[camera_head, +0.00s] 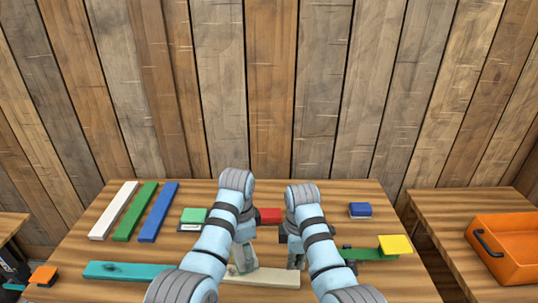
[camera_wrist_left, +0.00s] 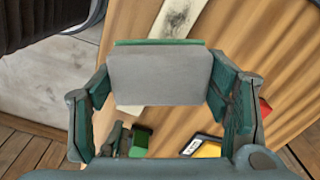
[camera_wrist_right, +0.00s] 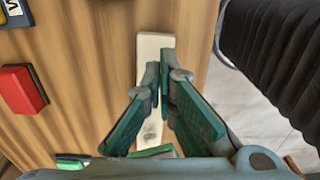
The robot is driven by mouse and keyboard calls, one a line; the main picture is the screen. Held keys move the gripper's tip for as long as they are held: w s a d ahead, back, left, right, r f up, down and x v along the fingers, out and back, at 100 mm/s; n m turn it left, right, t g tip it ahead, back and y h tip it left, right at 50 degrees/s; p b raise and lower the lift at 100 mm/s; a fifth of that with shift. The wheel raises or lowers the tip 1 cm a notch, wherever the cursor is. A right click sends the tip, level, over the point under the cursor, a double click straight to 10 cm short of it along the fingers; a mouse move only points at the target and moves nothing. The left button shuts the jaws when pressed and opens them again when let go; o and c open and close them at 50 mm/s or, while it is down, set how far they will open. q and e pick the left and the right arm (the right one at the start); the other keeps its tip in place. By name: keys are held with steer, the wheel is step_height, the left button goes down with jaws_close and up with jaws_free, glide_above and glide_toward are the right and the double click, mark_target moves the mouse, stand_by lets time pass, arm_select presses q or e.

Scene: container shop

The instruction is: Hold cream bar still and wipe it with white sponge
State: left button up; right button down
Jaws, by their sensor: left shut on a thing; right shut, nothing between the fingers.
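The cream bar (camera_head: 270,278) lies flat near the table's front middle and shows a dark smudge. In the right wrist view the cream bar (camera_wrist_right: 152,60) runs under my right fingers. My left gripper (camera_head: 243,264) is at the bar's left end, shut on the white sponge (camera_wrist_left: 160,82), a pale block with a green edge. The sponge covers part of the bar in the left wrist view; whether they touch, I cannot tell. My right gripper (camera_wrist_right: 165,88) is shut and empty, its tips over the bar; whether they press on it is unclear.
White (camera_head: 113,210), green (camera_head: 135,211) and blue (camera_head: 158,211) bars lie at the left, a teal bar (camera_head: 130,270) in front. Red (camera_head: 268,215), green (camera_head: 194,214), blue (camera_head: 360,209) and yellow (camera_head: 395,244) blocks stand around. An orange crate (camera_head: 510,254) is on the right table.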

mark_target(294, 277)
arm_select(q)
steer(key=shift+s+r, duration=0.15)
steer(key=shift+s, duration=0.15)
arm_select(e)
steer(key=shift+s+r, duration=0.2)
arm_select(q)
steer(key=shift+w+a+f, duration=0.1)
steer(key=shift+w+f, duration=0.45)
steer(key=shift+w, duration=0.35)
arm_select(e)
steer(key=shift+w+f, duration=0.55)
steer(key=shift+w, duration=0.3)
arm_select(q)
steer(key=shift+s+r, duration=0.25)
steer(key=shift+s, duration=0.15)
arm_select(e)
steer(key=shift+s+r, duration=0.2)
steer(key=shift+s, duration=0.2)
steer(key=shift+f, duration=0.2)
arm_select(q)
steer(key=shift+w+f, duration=0.1)
steer(key=shift+w, duration=0.05)
arm_select(e)
steer(key=shift+w+f, duration=0.15)
steer(key=shift+f, duration=1.5)
steer(key=shift+f, duration=0.7)
stand_by(2.2)
